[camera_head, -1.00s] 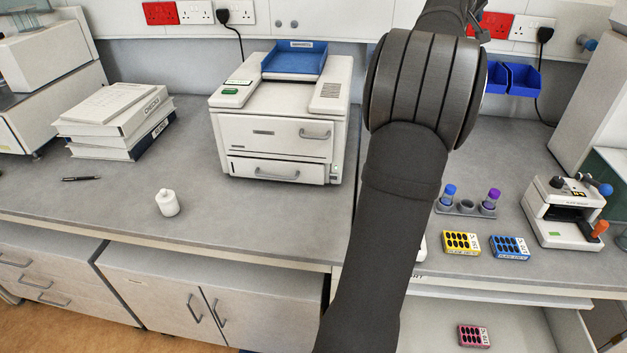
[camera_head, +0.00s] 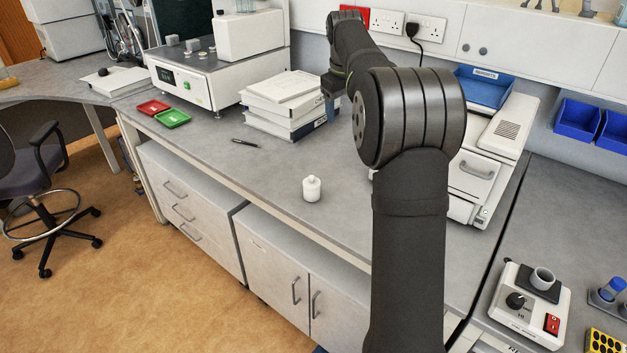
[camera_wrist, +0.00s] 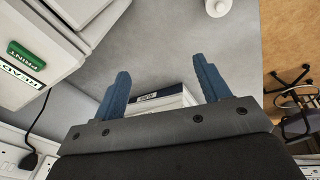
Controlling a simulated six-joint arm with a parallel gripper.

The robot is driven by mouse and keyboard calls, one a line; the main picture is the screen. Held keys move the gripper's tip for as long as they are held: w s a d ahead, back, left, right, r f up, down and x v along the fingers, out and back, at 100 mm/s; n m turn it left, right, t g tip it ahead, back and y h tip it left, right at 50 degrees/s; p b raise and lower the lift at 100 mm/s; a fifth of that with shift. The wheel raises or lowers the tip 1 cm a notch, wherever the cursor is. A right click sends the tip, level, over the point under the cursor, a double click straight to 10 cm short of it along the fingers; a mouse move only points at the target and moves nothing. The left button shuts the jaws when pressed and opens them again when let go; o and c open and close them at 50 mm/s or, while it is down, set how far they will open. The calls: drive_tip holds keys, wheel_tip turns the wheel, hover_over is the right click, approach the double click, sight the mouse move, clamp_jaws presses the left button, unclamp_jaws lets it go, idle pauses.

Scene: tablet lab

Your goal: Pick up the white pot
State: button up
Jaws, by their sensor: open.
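The white pot (camera_head: 312,189) is a small lidded jar standing upright on the grey bench near its front edge, left of my arm in the head view. In the wrist view the pot (camera_wrist: 218,7) shows at the top edge, partly cut off, beyond my fingertips. My gripper (camera_wrist: 160,82) has its two blue fingers spread apart with nothing between them.
A binder stack (camera_head: 290,106) lies behind the pot, with a pen (camera_head: 245,142) left of it. A white printer (camera_head: 478,165) stands right, partly behind my arm. The bench around the pot is clear.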

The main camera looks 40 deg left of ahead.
sight(312, 176)
drive_tip(key=s+a+f+g+h, duration=0.1)
drive_tip(key=s+a+f+g, duration=0.3)
drive_tip(key=s, duration=0.4)
drive_tip(key=shift+n+t, duration=0.3)
drive_tip(key=shift+t, duration=0.4)
drive_tip(key=f, duration=1.2)
drive_tip(key=shift+s+a+f, duration=0.15)
drive_tip(key=shift+s+f, duration=0.15)
drive_tip(key=shift+w+f, duration=0.15)
drive_tip(key=shift+f, duration=1.3)
drive_tip(key=shift+w+f, duration=0.1)
drive_tip(key=shift+f, duration=1.35)
drive_tip(key=c, duration=0.9)
